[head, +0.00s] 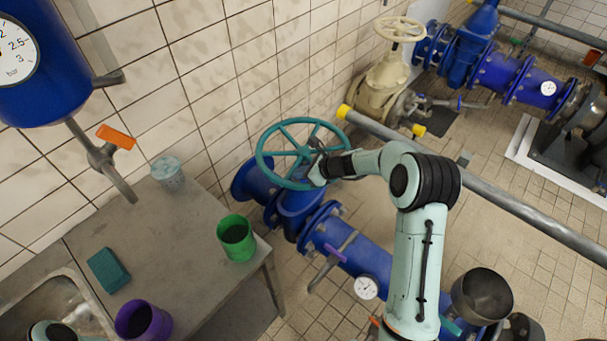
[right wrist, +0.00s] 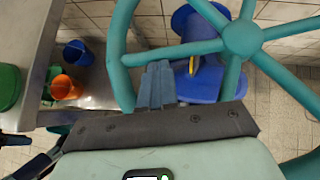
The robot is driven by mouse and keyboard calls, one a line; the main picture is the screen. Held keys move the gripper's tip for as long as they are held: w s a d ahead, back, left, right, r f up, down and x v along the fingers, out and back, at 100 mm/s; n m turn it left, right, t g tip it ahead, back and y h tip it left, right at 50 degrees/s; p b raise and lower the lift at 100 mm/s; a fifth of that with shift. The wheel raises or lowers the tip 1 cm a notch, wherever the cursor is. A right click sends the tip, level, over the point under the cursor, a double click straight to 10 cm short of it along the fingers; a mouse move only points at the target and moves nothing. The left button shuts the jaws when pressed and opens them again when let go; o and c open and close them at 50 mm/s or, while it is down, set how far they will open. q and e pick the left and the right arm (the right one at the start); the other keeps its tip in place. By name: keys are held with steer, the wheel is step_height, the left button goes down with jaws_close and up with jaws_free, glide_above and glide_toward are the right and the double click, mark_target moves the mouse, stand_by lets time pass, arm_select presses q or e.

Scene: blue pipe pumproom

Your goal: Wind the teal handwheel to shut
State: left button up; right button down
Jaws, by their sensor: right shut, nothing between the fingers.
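The teal handwheel (head: 303,152) sits on a blue valve body (head: 300,207) beside the tiled wall. In the right wrist view the handwheel (right wrist: 242,38) fills the upper right, with its hub and several spokes showing. My right gripper (head: 318,168) is at the right part of the wheel in the head view. In the right wrist view my gripper (right wrist: 160,84) is shut and its fingers lie by the rim and a spoke, with nothing held. I cannot tell whether they touch the wheel. My left gripper is not in view.
A grey table (head: 193,235) stands left of the valve, with a green cup (head: 237,238), purple cup (head: 143,320), teal sponge (head: 108,270) and pale tumbler (head: 167,173). A grey rail (head: 490,196) runs along the right. A cream handwheel (head: 400,29) stands behind.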

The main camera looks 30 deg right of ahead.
mark_target(290, 174)
steer(key=w+a+m+h+b, duration=0.1)
steer(key=w+a+m+t+h+b, duration=0.1)
steer(key=a+m+b, duration=0.1)
steer(key=shift+w+f+m+h, duration=0.1)
steer(key=shift+f+m+h, duration=0.05)
steer(key=shift+m+h, duration=0.15)
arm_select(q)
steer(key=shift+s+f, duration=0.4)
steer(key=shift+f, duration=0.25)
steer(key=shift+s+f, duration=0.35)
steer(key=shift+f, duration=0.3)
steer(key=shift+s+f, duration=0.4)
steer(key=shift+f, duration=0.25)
arm_select(e)
steer(key=shift+w+a, duration=0.4)
steer(key=shift+w, duration=0.2)
